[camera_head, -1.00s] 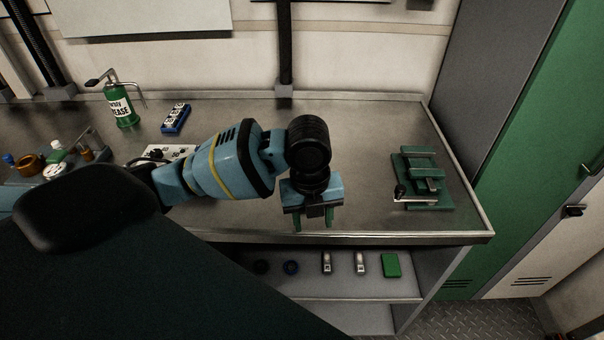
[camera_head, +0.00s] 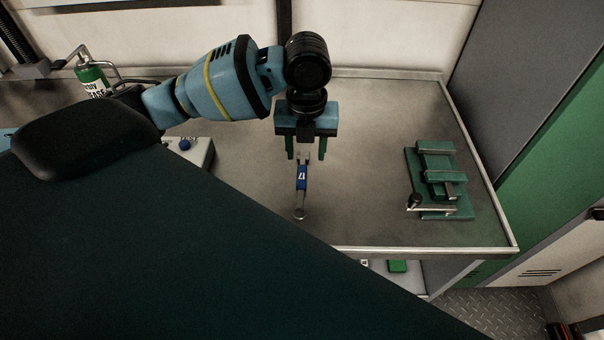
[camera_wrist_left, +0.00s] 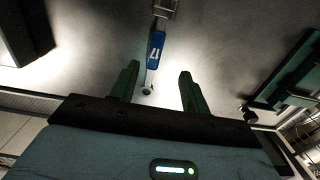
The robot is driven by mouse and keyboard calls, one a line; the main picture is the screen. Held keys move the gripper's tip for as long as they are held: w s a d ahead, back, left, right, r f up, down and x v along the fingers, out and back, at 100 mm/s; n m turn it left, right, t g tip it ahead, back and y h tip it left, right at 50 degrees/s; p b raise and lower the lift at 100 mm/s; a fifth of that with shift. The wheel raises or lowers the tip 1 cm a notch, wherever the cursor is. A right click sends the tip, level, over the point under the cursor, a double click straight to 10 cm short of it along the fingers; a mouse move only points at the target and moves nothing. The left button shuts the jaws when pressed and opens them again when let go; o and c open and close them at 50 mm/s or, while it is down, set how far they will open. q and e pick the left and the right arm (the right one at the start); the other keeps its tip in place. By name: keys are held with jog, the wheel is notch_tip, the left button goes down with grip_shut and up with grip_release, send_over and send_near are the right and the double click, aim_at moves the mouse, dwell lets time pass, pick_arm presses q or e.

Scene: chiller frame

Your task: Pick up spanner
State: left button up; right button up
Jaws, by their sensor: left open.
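The spanner (camera_head: 301,180) lies on the metal bench top, with a blue label marked 17 on its middle. Its ring end points toward the bench's front edge. My left gripper (camera_head: 306,157) is open and empty, above the far end of the spanner, with its two green fingers apart. In the left wrist view the spanner (camera_wrist_left: 155,52) shows beyond and between the open fingers (camera_wrist_left: 157,84), with its ring end near the left finger. The fingers do not appear to touch it. My right gripper is not in view.
A green vise (camera_head: 438,182) stands on the bench to the right. A green grease can (camera_head: 91,80) stands at the back left. A pale box with a blue knob (camera_head: 185,145) is partly hidden at left. A green block (camera_head: 397,266) sits on the lower shelf. Bench space around the spanner is clear.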

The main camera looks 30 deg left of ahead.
aim_at(302, 175)
pick_arm(q)
jog(key=shift+f, duration=0.95)
jog(key=shift+a+f, duration=0.1)
jog(key=shift+f, duration=0.1)
jog(key=f, duration=0.4)
jog(key=shift+s+a, duration=0.2)
jog(key=shift+a, duration=0.05)
jog(key=shift+f, duration=0.4)
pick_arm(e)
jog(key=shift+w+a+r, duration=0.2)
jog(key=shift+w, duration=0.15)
pick_arm(q)
grip_shut()
jog(key=shift+r, duration=0.1)
